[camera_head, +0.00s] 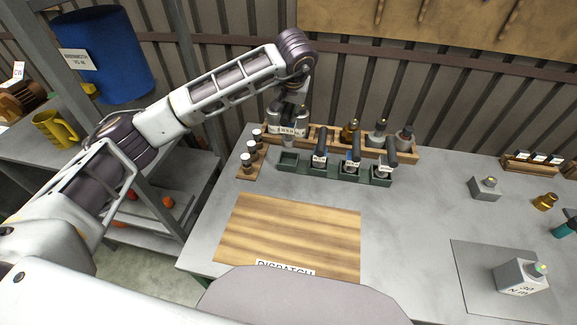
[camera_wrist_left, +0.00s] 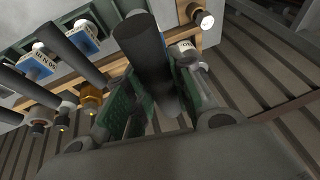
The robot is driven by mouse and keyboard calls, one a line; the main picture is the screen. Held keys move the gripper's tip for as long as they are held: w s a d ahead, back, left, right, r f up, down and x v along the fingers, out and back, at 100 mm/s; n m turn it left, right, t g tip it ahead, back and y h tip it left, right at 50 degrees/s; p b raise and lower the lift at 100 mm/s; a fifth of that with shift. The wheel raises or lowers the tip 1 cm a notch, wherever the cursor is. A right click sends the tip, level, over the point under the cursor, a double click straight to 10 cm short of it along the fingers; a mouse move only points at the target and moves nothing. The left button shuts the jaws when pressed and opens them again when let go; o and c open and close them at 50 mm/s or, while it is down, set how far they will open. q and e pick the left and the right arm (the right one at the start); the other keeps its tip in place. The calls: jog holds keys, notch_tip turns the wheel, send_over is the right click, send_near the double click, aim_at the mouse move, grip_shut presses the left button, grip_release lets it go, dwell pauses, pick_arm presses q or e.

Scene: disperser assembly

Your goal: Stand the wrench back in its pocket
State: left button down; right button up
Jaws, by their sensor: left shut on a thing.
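My left gripper (camera_head: 289,112) is above the left end of a green rack (camera_head: 282,168), near the wall side. It is shut on a wrench; in the left wrist view its dark round handle (camera_wrist_left: 143,48) stands between the green-padded fingers (camera_wrist_left: 158,100). In the head view the wrench's lower end (camera_head: 288,141) shows just below the gripper, above or at the rack's left pocket, which looks empty. I cannot tell whether it touches the rack. Other dark-handled wrenches with tags (camera_head: 350,164) stand in the rack's other pockets. My right gripper is not in view.
A wooden rack (camera_head: 338,146) with several fittings stands right behind the green one. A striped wooden board (camera_head: 290,232) lies in front. The table between rack and board is clear.

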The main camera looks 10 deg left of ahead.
aim_at(289, 137)
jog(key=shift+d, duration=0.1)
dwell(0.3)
pick_arm(q)
jog(key=shift+f, duration=0.5)
notch_tip(289, 137, down, 4)
jog(key=shift+f+p, duration=0.2)
jog(key=shift+p, duration=0.15)
jog(key=shift+f, duration=0.35)
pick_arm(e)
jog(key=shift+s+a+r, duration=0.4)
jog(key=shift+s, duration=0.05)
pick_arm(q)
jog(key=shift+f, duration=0.1)
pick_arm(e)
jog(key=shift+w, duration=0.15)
pick_arm(q)
jog(key=shift+f, duration=0.25)
jog(key=shift+f+p, duration=0.3)
jog(key=shift+f, duration=1.25)
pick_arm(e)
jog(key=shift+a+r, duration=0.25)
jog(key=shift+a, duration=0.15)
